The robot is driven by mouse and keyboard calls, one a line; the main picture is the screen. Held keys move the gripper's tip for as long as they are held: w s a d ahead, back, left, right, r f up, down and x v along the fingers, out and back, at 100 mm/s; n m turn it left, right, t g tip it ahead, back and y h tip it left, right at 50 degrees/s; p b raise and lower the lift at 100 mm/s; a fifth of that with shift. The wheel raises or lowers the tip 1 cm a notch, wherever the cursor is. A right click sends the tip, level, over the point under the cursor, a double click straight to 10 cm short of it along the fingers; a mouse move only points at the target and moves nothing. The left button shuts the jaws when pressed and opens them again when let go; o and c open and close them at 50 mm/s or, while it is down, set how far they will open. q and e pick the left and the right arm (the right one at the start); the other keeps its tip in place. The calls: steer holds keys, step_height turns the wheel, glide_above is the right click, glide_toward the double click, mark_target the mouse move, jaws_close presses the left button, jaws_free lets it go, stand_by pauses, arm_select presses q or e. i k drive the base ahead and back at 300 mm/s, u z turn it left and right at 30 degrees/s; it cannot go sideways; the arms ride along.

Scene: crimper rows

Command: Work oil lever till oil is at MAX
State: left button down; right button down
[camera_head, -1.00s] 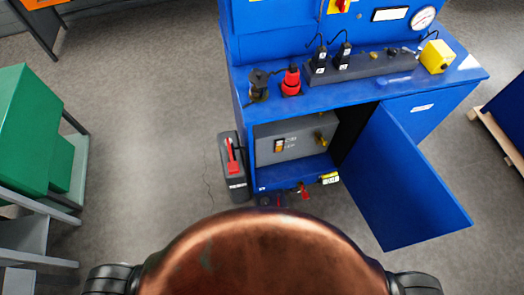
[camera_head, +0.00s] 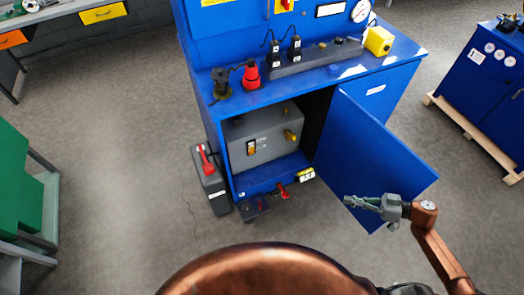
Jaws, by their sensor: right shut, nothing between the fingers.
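A blue cabinet (camera_head: 388,107) stands in the middle with its door (camera_head: 372,165) swung open. Inside it is a grey tank (camera_head: 275,146) with a small orange-and-white gauge (camera_head: 252,147) and a brass fitting. The oil level is too small to read. A dark grey box with a red lever (camera_head: 206,156) stands against the cabinet's left side. Another small red handle (camera_head: 282,190) sits at the cabinet's lower front edge. Which one is the oil lever, I cannot tell. My right gripper (camera_head: 352,201) is shut and empty, in front of the open door, apart from both levers. My left gripper is out of view.
The open door juts out between the cabinet opening and the right side. A green block (camera_head: 24,190) on a grey frame is at left. Another blue cabinet (camera_head: 485,80) stands on a pallet at right.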

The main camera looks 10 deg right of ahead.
mark_target(208, 168)
steer(key=u, duration=2.7)
steer(key=k, duration=0.7)
steer(key=z, duration=1.15)
steer(key=i, duration=1)
steer(key=u, duration=0.05)
